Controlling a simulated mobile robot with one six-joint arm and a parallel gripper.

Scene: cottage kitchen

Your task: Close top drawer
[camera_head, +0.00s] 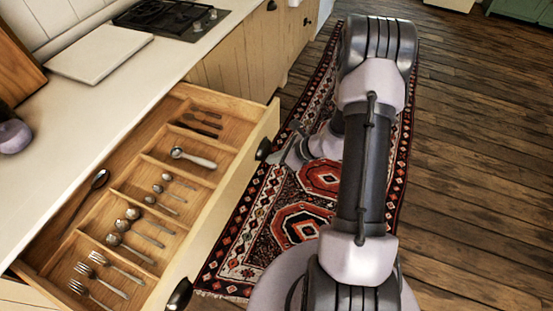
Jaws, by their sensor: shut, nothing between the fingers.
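The top drawer (226,184) is pulled out from under the white counter at the left. It is a wooden drawer with compartments holding several forks (108,274), spoons (123,238) and other cutlery. Its front faces right and carries two dark knobs, one near (180,294) and one far (263,149). My gripper (284,160) is just right of the far knob, low beside the drawer front. Its fingers are shut and hold nothing. Whether it touches the front cannot be told. My arm hides part of the rug and floor.
The white counter (85,125) runs along the left with a cutting board (99,53) and a hob (168,17). Closed cabinet fronts (240,65) continue beyond the drawer. A patterned rug (300,222) lies on the plank floor (470,170), which is clear at the right.

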